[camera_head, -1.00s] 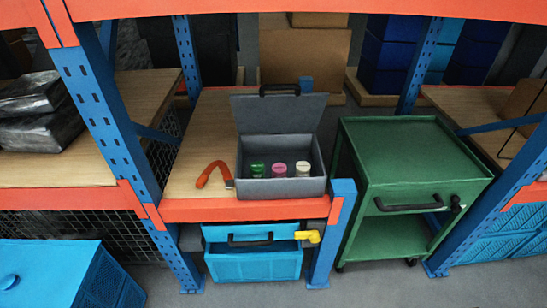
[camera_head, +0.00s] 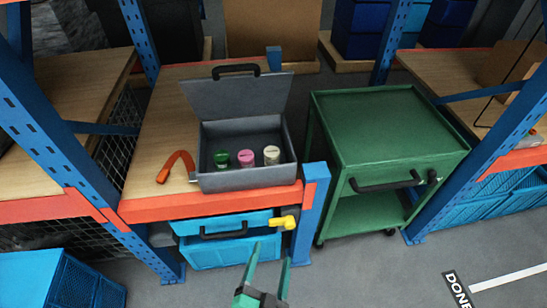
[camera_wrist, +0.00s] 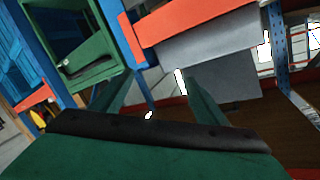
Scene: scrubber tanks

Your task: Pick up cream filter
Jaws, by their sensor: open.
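The cream filter (camera_head: 272,155) is a small pale cylinder in the open grey toolbox (camera_head: 245,178). It stands at the right end of a row, beside a pink filter (camera_head: 246,158) and a green filter (camera_head: 221,159). My gripper (camera_head: 267,250) is open and empty, low in front of the shelf and below the toolbox. In the wrist view my gripper's two green fingers (camera_wrist: 158,92) are spread with nothing between them. The filters cannot be made out in the wrist view.
The toolbox lid (camera_head: 235,97) stands raised at the back. An orange curved handle (camera_head: 172,166) lies left of it. A blue rack post (camera_head: 311,215) and a green cart (camera_head: 390,130) stand to the right. A blue bin (camera_head: 220,250) with a yellow piece (camera_head: 285,223) sits below.

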